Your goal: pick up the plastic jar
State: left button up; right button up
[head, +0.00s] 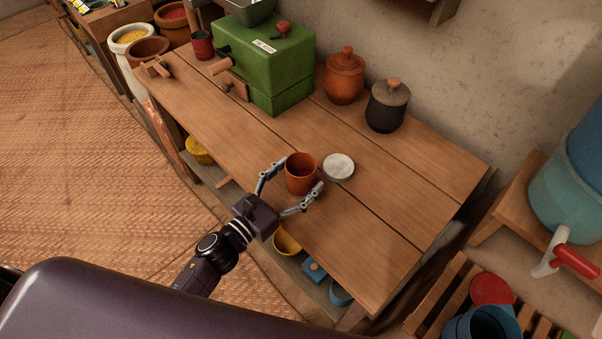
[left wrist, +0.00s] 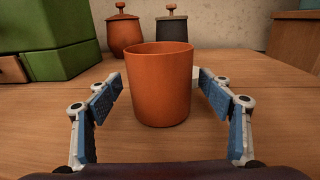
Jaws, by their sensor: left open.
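An orange-brown, open-topped cup-shaped vessel (head: 301,176) stands upright near the front edge of the wooden table; it seems to be the plastic jar, though its material is unclear. In the left wrist view the jar (left wrist: 160,88) stands centred between the fingers. My left gripper (head: 302,172) is open, with one finger on each side of the jar. In the left wrist view a gap shows between each finger and the jar's wall. My right gripper is not in view.
A pale round lid or disc (head: 339,167) lies just right of the jar. A green mill-like box (head: 265,65), an orange lidded pot (head: 344,78) and a dark lidded pot (head: 386,106) stand behind. The table (head: 390,215) is clear to the right.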

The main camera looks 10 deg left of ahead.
pick_arm(q)
jog(key=c, duration=1.2)
jog(key=shift+c, duration=0.2)
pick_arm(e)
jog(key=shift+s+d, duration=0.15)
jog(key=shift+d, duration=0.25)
pick_arm(q)
jog(key=shift+c, duration=0.2)
jog(key=shift+r, duration=0.1)
notch_tip(320, 180, up, 20)
jog(key=p, duration=0.6)
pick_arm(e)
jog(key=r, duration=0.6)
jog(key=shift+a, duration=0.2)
